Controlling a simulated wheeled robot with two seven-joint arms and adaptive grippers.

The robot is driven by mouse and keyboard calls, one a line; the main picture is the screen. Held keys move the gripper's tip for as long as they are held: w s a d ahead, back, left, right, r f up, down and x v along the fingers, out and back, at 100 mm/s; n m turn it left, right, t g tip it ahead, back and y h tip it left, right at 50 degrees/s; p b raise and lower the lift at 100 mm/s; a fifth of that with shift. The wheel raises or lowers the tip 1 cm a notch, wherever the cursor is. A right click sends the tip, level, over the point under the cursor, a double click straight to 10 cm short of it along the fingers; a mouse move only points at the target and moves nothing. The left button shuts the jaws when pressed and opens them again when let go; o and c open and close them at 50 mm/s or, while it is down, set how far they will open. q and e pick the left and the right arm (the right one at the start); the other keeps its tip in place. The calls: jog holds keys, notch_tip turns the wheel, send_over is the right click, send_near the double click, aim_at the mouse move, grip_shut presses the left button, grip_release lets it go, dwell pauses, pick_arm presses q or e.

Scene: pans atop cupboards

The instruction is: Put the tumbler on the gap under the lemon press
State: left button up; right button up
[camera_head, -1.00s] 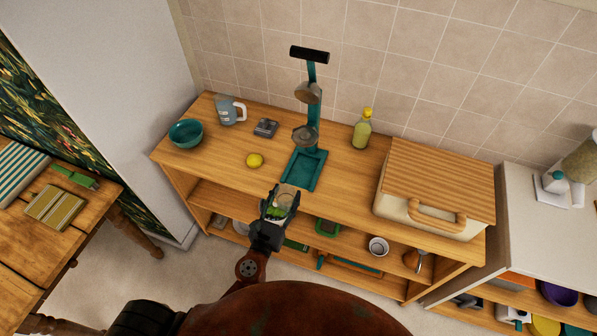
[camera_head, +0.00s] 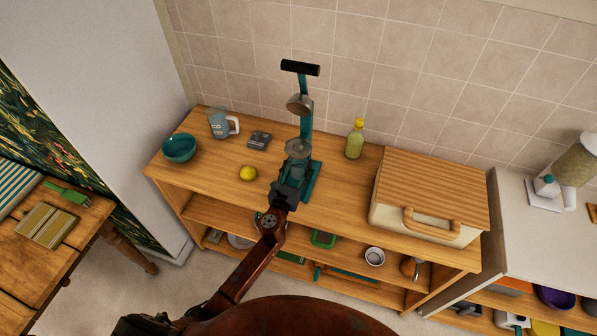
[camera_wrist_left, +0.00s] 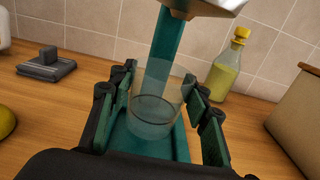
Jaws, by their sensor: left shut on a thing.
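The teal lemon press (camera_head: 305,125) stands on the wooden cupboard, with its handle raised on a column above a metal cup. Its teal base (camera_wrist_left: 180,142) shows in the left wrist view. My left gripper (camera_head: 292,175) is at the press, over the base and below the metal cup. In the left wrist view its fingers (camera_wrist_left: 160,108) are on both sides of a clear glass tumbler (camera_wrist_left: 157,100), shut on it. The tumbler looks upright, in front of the teal column. In the head view the gripper hides the tumbler. Whether it touches the base I cannot tell. My right gripper is not in view.
A lemon (camera_head: 248,173), a teal bowl (camera_head: 179,148), a grey-blue mug (camera_head: 220,124) and a small dark block (camera_head: 259,140) are left of the press. A yellow-capped bottle (camera_head: 355,140) and a bread box (camera_head: 425,200) are right. Lower shelves hold several items.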

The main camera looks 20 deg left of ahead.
aim_at(296, 176)
pick_arm(q)
notch_tip(296, 176, down, 4)
jog(key=b, duration=0.2)
jog(key=shift+r+b, duration=0.1)
jog(key=shift+b, duration=0.25)
jog(key=shift+r, duration=0.2)
jog(key=shift+f, duration=0.15)
jog(key=o, duration=1.3)
jog(key=shift+c, duration=0.2)
jog(key=shift+r, duration=0.25)
jog(key=s, duration=1.2)
jog(key=shift+a+f+p, duration=0.1)
jog(key=shift+a+p, duration=0.1)
jog(key=shift+p, duration=0.15)
